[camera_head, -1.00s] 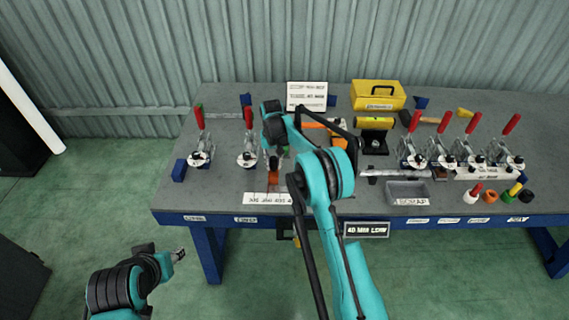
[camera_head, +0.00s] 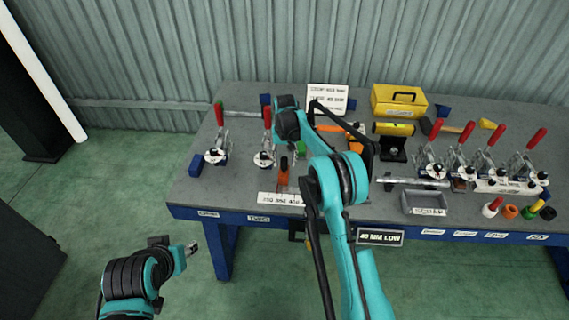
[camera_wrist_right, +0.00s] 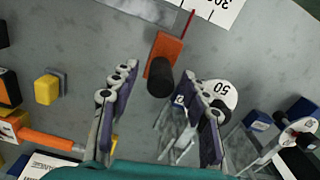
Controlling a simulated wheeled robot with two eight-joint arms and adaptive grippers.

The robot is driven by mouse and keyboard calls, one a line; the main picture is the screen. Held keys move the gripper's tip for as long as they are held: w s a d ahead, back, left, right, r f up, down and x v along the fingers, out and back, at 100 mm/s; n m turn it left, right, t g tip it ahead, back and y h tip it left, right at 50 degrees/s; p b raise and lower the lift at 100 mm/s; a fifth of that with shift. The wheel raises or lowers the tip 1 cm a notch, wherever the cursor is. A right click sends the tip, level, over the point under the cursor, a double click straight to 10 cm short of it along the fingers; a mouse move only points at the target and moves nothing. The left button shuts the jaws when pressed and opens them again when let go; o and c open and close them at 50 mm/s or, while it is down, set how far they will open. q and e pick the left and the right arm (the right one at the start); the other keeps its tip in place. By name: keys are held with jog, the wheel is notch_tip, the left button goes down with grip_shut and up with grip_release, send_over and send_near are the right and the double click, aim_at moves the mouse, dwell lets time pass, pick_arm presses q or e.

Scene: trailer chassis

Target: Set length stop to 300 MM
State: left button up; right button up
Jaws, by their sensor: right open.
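The length stop looks to be the orange block with a black knob (camera_wrist_right: 162,52) in the right wrist view. It also shows as a small orange-brown piece (camera_head: 283,183) at the bench's front left. A white scale strip (camera_head: 281,198) lies in front of it; in the wrist view its end (camera_wrist_right: 215,8) shows a partly cut-off number starting "30", with a thin red line beside it. My right gripper (camera_wrist_right: 160,85) is open, its fingers either side of the knob; contact cannot be told. My left gripper (camera_head: 191,249) is low, off the bench's front left; its fingers are too small to read.
Red-handled clamps stand at left (camera_head: 265,155) and right (camera_head: 433,165) on the grey bench. A white round tag marked 50 (camera_wrist_right: 220,94) is close to my right fingers. A grey scrap tray (camera_head: 424,203), yellow toolbox (camera_head: 399,101) and white sign (camera_head: 327,97) are also there.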

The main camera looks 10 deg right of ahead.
notch_tip(320, 180, up, 10)
jog(key=shift+f, duration=0.1)
